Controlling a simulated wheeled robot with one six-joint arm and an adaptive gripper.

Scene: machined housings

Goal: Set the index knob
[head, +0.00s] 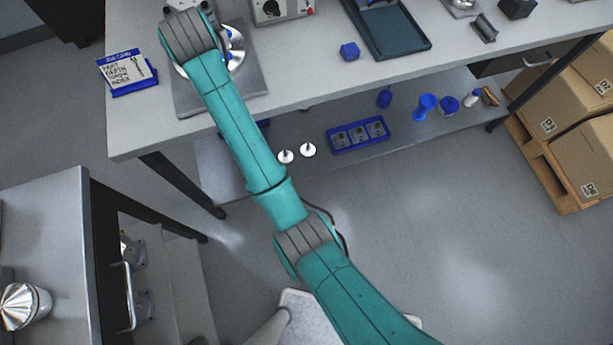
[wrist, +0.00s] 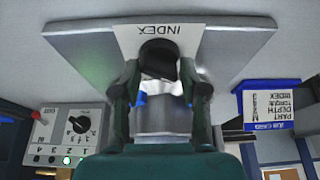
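The index knob (wrist: 158,58) is black and round and sits by a white label (wrist: 160,33) reading INDEX, upside down in the wrist view. The label is on the grey fixture base (wrist: 225,45), which shows in the head view (head: 255,88) on the bench. My gripper (wrist: 161,80) has its two dark fingers apart, one each side of the knob. Whether they touch it is unclear. A silvery cylinder with blue parts (wrist: 163,118) shows between the fingers. In the head view my arm hides the knob and gripper.
A job card (head: 125,70) in a blue holder stands left of the fixture. A control box (head: 280,8) with a dial is to its right. A blue part (head: 349,51) and a dark tray (head: 403,38) are farther right. Bare bench lies between.

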